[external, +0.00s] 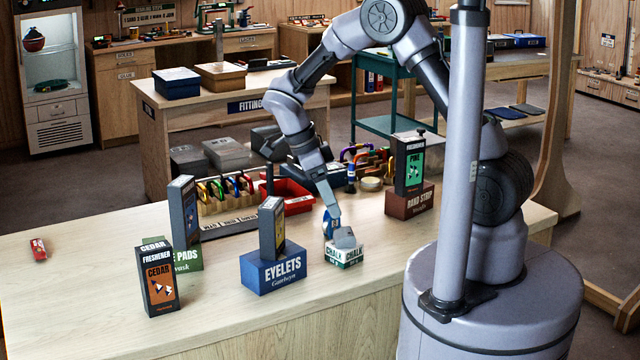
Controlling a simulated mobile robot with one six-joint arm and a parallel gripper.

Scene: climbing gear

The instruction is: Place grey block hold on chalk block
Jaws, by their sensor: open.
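The chalk block (344,256), a small white and green box marked CHALK, sits on the wooden counter right of the middle. A light grey piece that looks like the grey block hold (345,238) is on top of the chalk block, its upper face slanted. My gripper (336,217) points down just above the grey hold, close to it. The gripper is open; its fingers are small here, and I cannot tell whether they touch the hold.
A blue EYELETS box (273,272) with a grey box (272,228) on it stands left of the chalk block. A blue item (327,226) is close behind it. A BAND STRIP box (409,201) is at the right. A red tray (291,197) lies behind. The front right counter is clear.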

